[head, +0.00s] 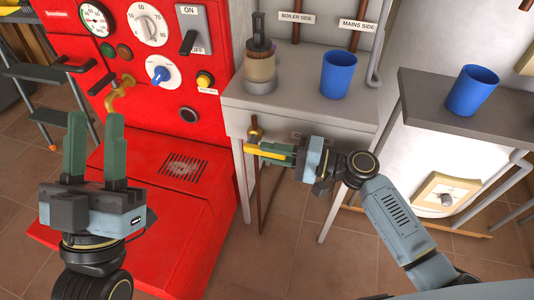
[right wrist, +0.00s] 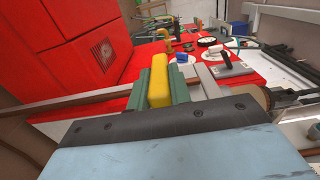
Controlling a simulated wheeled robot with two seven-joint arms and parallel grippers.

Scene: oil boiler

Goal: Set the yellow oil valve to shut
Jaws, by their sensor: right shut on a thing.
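The yellow oil valve (head: 268,153) has a lever handle lying roughly level across the picture, on a brown pipe in front of the grey bench. My right gripper (head: 267,151) comes in from the right and is shut on this lever. In the right wrist view the yellow handle (right wrist: 158,82) sits between the green fingers (right wrist: 157,90) of the same gripper. The valve body is partly hidden by the gripper. My left gripper (head: 95,150) is raised in front of the red boiler, with its fingers apart and nothing between them.
The red boiler (head: 215,60) with gauges, dials and a brass tap (head: 119,92) fills the left. A blue cup (head: 338,74) stands on the grey bench (head: 300,110). Another blue cup (head: 472,90) is on the right shelf (head: 425,90). A step ladder (head: 45,85) stands far left.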

